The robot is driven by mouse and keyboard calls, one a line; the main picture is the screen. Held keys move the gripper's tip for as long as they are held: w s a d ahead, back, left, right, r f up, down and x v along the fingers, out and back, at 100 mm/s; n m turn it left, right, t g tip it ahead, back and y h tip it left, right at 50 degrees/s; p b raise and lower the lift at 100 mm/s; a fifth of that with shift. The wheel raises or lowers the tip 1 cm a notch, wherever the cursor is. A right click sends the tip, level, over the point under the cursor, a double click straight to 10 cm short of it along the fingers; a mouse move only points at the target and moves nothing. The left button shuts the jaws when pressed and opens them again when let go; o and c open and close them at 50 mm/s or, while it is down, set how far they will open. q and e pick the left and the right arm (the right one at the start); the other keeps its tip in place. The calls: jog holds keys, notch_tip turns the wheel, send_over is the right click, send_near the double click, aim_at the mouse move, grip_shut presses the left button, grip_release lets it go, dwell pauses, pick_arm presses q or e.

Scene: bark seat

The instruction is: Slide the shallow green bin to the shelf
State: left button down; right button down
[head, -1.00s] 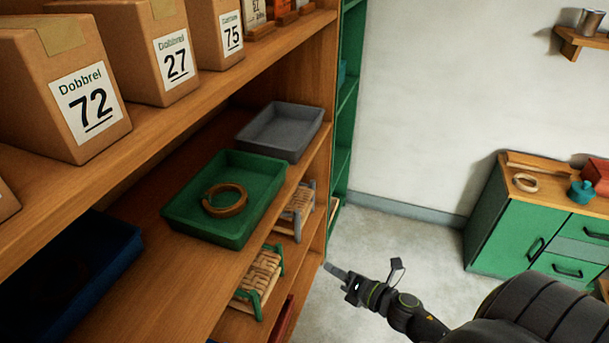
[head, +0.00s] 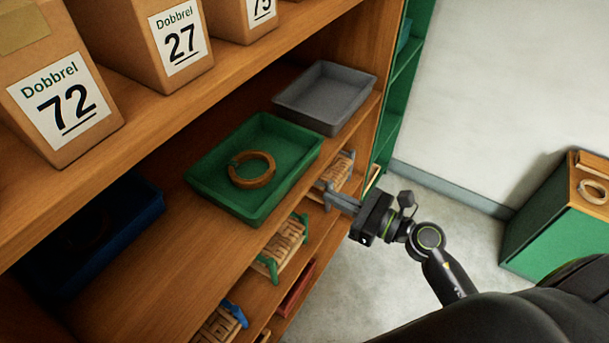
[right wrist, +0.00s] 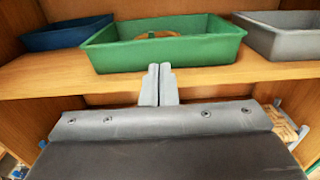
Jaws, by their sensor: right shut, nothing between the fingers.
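The shallow green bin (head: 287,146) stands on the wooden shelf board (head: 165,285), close to its front edge, between a blue bin and a grey bin. A brown bark ring (head: 252,184) lies inside it. My right gripper (head: 334,200) is shut and empty, in front of the shelf edge, to the right of the green bin and apart from it. In the right wrist view the closed fingertips (right wrist: 159,68) point at the green bin's front wall (right wrist: 170,53). My left gripper is not in view.
The grey bin (head: 325,95) stands behind on the right, the blue bin (head: 148,205) at left in shadow. Labelled cardboard boxes (head: 62,100) fill the shelf above. Woven stools (head: 283,245) are on the level below. A green cabinet (head: 545,225) stands at right, with open floor before it.

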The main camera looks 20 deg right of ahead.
aim_at(226, 144)
jog(key=p+x, duration=0.2)
jog(key=x, duration=0.6)
jog(key=shift+p, duration=0.3)
jog(key=shift+w+a, duration=0.1)
jog(key=b+x, duration=0.4)
jog(key=x, duration=1.6)
jog(key=shift+w+a, duration=0.3)
jog(key=shift+r, duration=0.2)
